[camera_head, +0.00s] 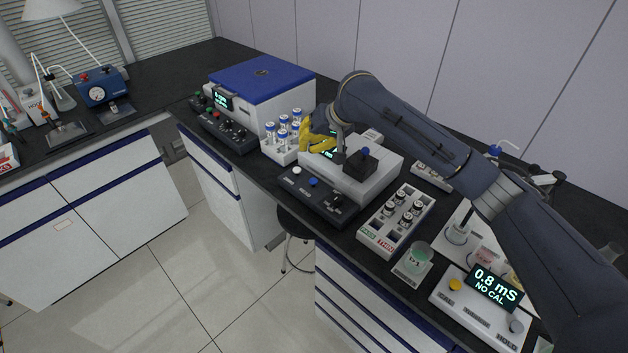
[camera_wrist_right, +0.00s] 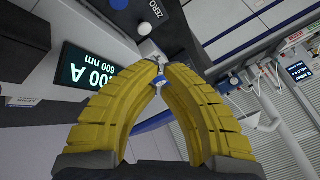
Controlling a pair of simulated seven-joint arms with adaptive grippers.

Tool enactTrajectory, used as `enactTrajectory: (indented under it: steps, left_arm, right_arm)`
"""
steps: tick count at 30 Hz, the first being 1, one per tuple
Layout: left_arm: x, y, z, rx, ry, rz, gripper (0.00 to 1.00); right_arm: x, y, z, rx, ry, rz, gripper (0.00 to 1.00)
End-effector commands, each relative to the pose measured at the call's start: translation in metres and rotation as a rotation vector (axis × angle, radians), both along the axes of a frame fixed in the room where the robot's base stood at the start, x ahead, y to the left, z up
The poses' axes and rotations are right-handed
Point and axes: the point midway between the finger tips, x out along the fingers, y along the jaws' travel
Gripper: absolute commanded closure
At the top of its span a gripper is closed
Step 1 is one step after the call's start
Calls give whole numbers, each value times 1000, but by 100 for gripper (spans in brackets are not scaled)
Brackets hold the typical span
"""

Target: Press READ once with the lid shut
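The photometer (camera_head: 372,182) is a light grey box in the middle of the bench. Its small dark display (camera_head: 328,153) is partly hidden by my right gripper; the wrist view shows the display (camera_wrist_right: 88,75) with "A" and "600 nm". A black block with a knob (camera_head: 362,158), apparently the lid, sits on top of the box. The dark panel in front carries a white button (camera_head: 297,170) and a blue button (camera_head: 313,182); the READ label is not legible. The wrist view shows a white button (camera_wrist_right: 139,28) beside "ZERO". My right gripper (camera_head: 307,143) has yellow fingertips together, above the photometer's left end.
A rack of blue-capped vials (camera_head: 281,146) stands close left of the gripper. A blue-topped instrument (camera_head: 262,78) is behind it. A vial tray (camera_head: 397,222), a beaker (camera_head: 416,257) and a conductivity meter (camera_head: 479,307) stand to the right. Open floor lies in front.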

Motion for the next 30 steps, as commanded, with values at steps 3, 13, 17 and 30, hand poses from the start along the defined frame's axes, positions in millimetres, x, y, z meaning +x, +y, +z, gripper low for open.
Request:
enactTrajectory:
  steps: [3, 13, 17, 30]
  left_arm:
    - [0, 0, 0, 0, 0, 0, 66]
    - [0, 0, 0, 0, 0, 0, 66]
    - [0, 0, 0, 0, 1, 0, 66]
    - [0, 0, 0, 0, 0, 0, 66]
  right_arm:
    - [0, 0, -7, 1, 3, 0, 100]
    - [-1, 0, -44, 2, 3, -1, 100]
    - [0, 0, -58, 2, 3, -1, 100]
    - [0, 0, -85, 1, 1, 0, 100]
